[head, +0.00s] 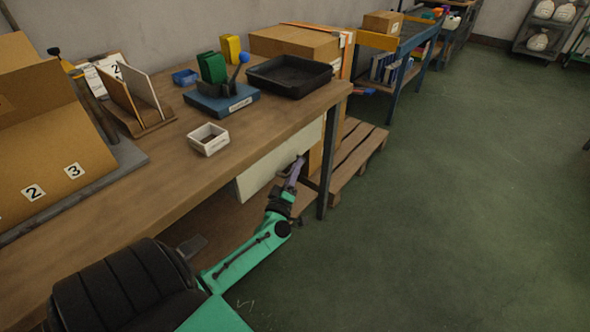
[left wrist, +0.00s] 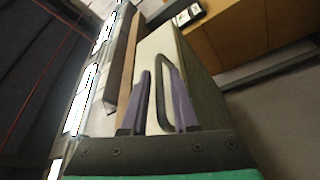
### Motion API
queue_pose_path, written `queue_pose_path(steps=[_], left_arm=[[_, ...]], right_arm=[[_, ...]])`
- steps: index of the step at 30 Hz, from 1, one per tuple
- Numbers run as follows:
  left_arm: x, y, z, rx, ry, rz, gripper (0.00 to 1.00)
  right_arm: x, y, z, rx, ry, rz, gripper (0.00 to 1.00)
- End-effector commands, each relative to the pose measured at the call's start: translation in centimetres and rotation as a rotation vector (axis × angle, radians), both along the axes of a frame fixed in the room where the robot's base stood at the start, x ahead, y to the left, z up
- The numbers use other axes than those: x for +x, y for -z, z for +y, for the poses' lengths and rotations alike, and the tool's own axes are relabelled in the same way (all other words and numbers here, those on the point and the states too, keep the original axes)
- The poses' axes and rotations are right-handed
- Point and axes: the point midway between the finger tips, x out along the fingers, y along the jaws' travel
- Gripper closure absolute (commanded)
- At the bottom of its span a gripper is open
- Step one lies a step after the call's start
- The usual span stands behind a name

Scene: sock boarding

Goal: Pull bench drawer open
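The bench drawer has a pale front (head: 265,170) and hangs under the wooden bench top, near its right end. In the left wrist view the drawer front (left wrist: 158,48) is a pale face with a dark bar handle (left wrist: 161,80). My left gripper (head: 298,166) is at the drawer's right part, below the bench edge. Its two purple fingers (left wrist: 160,100) are apart, with part of the handle showing between them. The right finger overlaps the handle's right side; I cannot tell whether it touches. My right gripper is not in view.
The wooden bench (head: 195,180) carries a black tray (head: 289,75), a white box (head: 208,139) and a blue stand (head: 222,101). A dark bench leg (head: 323,165) stands just right of my gripper, with a pallet (head: 355,155) beyond. The green floor (head: 450,210) at right is clear.

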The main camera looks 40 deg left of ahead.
Motion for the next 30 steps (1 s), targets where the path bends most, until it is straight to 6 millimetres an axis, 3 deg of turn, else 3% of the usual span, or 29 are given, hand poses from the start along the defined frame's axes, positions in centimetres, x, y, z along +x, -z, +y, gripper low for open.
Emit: queue_pose_path(steps=[2, 30], left_arm=[[-0.01, 0.01, -0.01, 0.0, 0.0, 0.0, 1.0], [-0.05, 0.08, -0.05, 0.0, 0.0, 0.001, 1.0]], right_arm=[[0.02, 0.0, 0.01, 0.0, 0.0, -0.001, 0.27], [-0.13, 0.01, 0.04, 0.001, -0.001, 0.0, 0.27]])
